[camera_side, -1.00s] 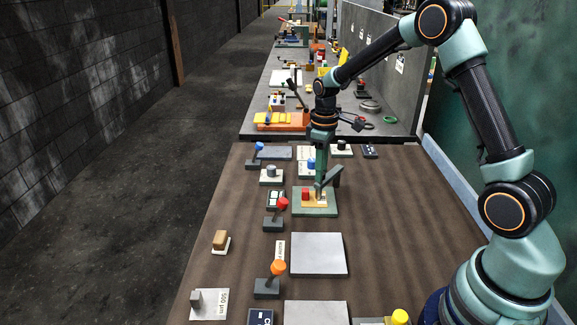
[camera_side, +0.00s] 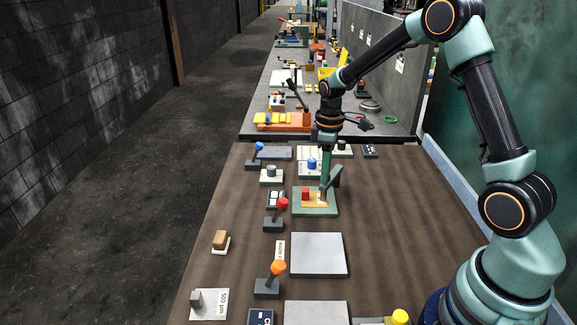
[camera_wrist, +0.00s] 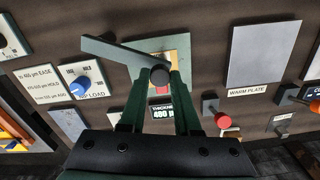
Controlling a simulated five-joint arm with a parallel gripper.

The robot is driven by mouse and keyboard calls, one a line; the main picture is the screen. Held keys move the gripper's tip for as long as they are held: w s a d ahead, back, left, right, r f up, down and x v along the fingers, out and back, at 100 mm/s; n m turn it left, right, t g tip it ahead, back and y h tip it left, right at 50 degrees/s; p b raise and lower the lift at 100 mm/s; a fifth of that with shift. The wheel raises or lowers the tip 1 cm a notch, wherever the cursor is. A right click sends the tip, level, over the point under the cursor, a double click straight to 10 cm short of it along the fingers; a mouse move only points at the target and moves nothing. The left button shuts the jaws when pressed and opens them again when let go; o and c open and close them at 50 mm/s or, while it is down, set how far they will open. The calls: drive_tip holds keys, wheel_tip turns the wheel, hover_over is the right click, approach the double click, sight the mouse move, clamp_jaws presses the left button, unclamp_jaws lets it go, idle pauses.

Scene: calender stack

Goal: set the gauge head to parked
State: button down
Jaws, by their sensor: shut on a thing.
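The gauge stands on a green base plate (camera_side: 315,211) with a tan top and a red block (camera_side: 305,192). A flat grey-green arm, apparently the gauge head (camera_side: 337,175), rises at its right side in the side view. In the wrist view the gauge head (camera_wrist: 118,50) reaches up and left from a dark round knob (camera_wrist: 160,76). My gripper (camera_wrist: 162,78) is shut on this knob end. In the side view my gripper (camera_side: 323,190) points down over the plate; its fingertips are partly hidden. A display (camera_wrist: 163,113) reads "THICKNESS 400".
A red-knobbed lever (camera_side: 282,204) stands left of the gauge, and a blue knob (camera_side: 312,163) behind it. A grey warm plate (camera_side: 318,254) lies in front. An orange-knobbed lever (camera_side: 277,268) stands nearer. The brown bench right of the gauge is clear.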

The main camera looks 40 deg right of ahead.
drive_tip(key=s+d+n, duration=0.6)
drive_tip(key=d+n, duration=0.2)
drive_tip(key=n, duration=0.6)
drive_tip(key=shift+s+d, duration=0.3)
drive_tip(key=shift+d, duration=0.1)
drive_tip(key=shift+d+r, duration=0.1)
drive_tip(key=c, duration=0.6)
unclamp_jaws()
wheel_tip(320, 180, up, 12)
drive_tip(key=shift+r, duration=0.1)
